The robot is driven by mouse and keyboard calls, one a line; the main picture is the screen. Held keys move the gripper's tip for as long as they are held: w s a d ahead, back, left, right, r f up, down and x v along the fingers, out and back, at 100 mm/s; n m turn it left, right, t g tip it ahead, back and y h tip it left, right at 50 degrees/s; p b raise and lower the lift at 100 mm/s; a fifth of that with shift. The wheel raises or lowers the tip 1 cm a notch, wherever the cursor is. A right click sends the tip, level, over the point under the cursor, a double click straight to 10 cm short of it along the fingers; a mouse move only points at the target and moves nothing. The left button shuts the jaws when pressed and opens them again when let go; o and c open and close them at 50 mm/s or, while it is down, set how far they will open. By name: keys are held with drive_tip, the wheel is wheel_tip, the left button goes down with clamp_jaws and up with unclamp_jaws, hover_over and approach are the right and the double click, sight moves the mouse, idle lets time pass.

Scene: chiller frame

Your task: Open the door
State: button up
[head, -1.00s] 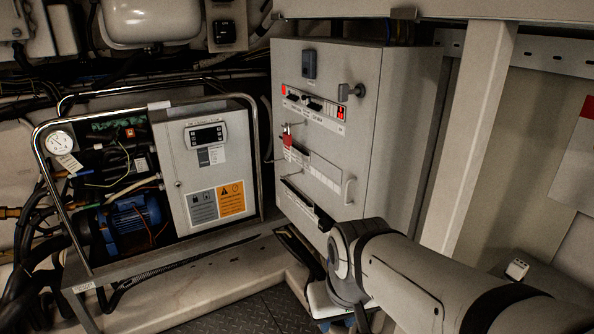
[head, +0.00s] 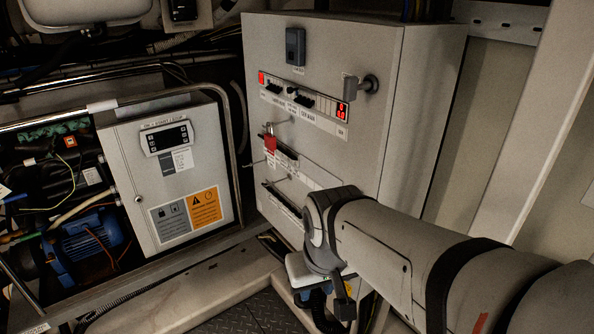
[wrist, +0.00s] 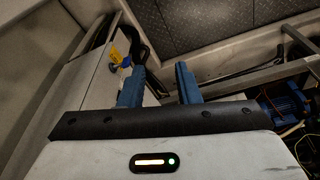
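A light grey box with a closed door (head: 168,180) stands in the chiller frame at left in the head view. The door carries a small display (head: 166,138), an orange warning label (head: 205,207) and a small lock at its left edge. A larger grey cabinet (head: 330,50) stands right of it, with a dark grey knob handle (head: 370,84) and a red padlock-like tag (head: 270,142). My gripper (wrist: 157,78) shows two blue fingers apart with nothing held between them in the wrist view. My arm hides the cabinet's lower front in the head view.
A tubular metal rail (head: 226,130) arches around the chiller box. A blue motor (head: 92,236), hoses and wires fill the frame's left side. Dark checkered floor (head: 240,315) shows in front, and also at the top of the wrist view (wrist: 200,22).

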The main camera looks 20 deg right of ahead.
drive_tip(key=w+d+r+m+h+b, duration=0.1)
drive_tip(key=w+d+r+m, duration=0.25)
drive_tip(key=w, duration=0.25)
drive_tip(key=w+d+r+m+h+b, duration=0.1)
drive_tip(key=w+d+r+m+h, duration=0.1)
drive_tip(key=w+d+m, duration=0.3)
drive_tip(key=w+d+r+m+h, duration=0.1)
drive_tip(key=w+d+r+m, duration=0.15)
drive_tip(key=w+d, duration=0.3)
drive_tip(key=shift+m, duration=0.4)
drive_tip(key=x, duration=0.5)
drive_tip(key=a+x, duration=0.1)
drive_tip(key=x, duration=0.1)
drive_tip(key=shift+w+f, duration=0.4)
drive_tip(key=shift+w, duration=0.05)
drive_tip(key=shift+c, duration=0.4)
clamp_jaws()
drive_tip(key=shift+a, duration=0.2)
drive_tip(key=shift+s, duration=0.1)
